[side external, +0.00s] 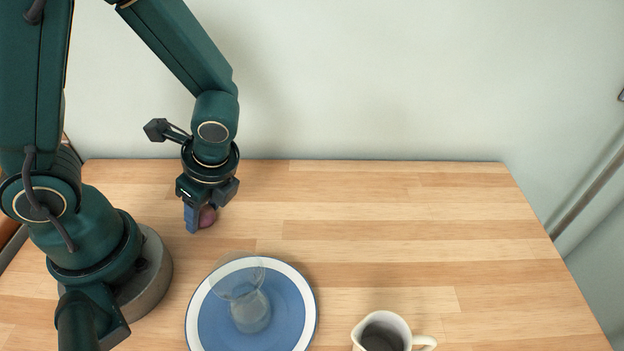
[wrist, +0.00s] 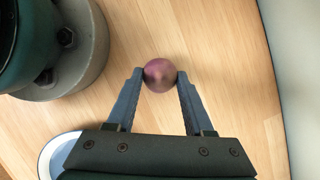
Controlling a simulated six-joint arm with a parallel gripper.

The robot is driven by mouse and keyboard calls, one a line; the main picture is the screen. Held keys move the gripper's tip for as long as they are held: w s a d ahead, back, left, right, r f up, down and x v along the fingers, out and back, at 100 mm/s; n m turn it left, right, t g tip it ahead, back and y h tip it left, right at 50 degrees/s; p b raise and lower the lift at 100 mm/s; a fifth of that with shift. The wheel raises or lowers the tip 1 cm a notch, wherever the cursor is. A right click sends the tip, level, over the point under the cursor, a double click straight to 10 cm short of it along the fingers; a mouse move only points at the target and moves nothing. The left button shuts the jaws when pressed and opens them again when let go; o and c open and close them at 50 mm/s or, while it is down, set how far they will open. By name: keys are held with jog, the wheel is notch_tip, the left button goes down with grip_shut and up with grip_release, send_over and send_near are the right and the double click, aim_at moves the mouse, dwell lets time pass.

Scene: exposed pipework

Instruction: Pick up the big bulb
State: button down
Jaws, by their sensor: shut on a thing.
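The bulb is a round purple-red thing, like an onion, in the wrist view (wrist: 159,75). It also shows in the side view (side external: 207,216), partly hidden by a finger. My gripper (side external: 199,218) points down at the left back of the table and is shut on the bulb. In the wrist view the two fingertips (wrist: 160,76) touch it on opposite sides. I cannot tell whether the bulb rests on the table or is just above it. No other bulb is in view.
A blue plate with a white rim (side external: 308,288) stands at the front, with a clear glass vessel (side external: 250,310) on it. A white jug (side external: 398,328) is at the front edge of the picture. The wooden table (side external: 420,230) is clear at the back and right. A pale wall stands behind.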

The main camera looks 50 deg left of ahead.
jog(key=shift+r, duration=0.65)
notch_tip(320, 180, up, 3)
jog(key=shift+f, duration=0.1)
jog(key=s+a+r, duration=0.5)
jog(key=a+r, duration=0.1)
jog(key=a, duration=0.3)
notch_tip(320, 180, up, 7)
send_over(204, 210)
jog(key=s+d, duration=0.4)
jog(key=s, duration=0.1)
jog(key=w+d, duration=0.1)
jog(key=d, duration=1.4)
jog(key=shift+w+f, duration=0.2)
jog(key=shift+f, duration=0.05)
jog(key=shift+s+a, duration=0.1)
jog(key=shift+a, duration=0.15)
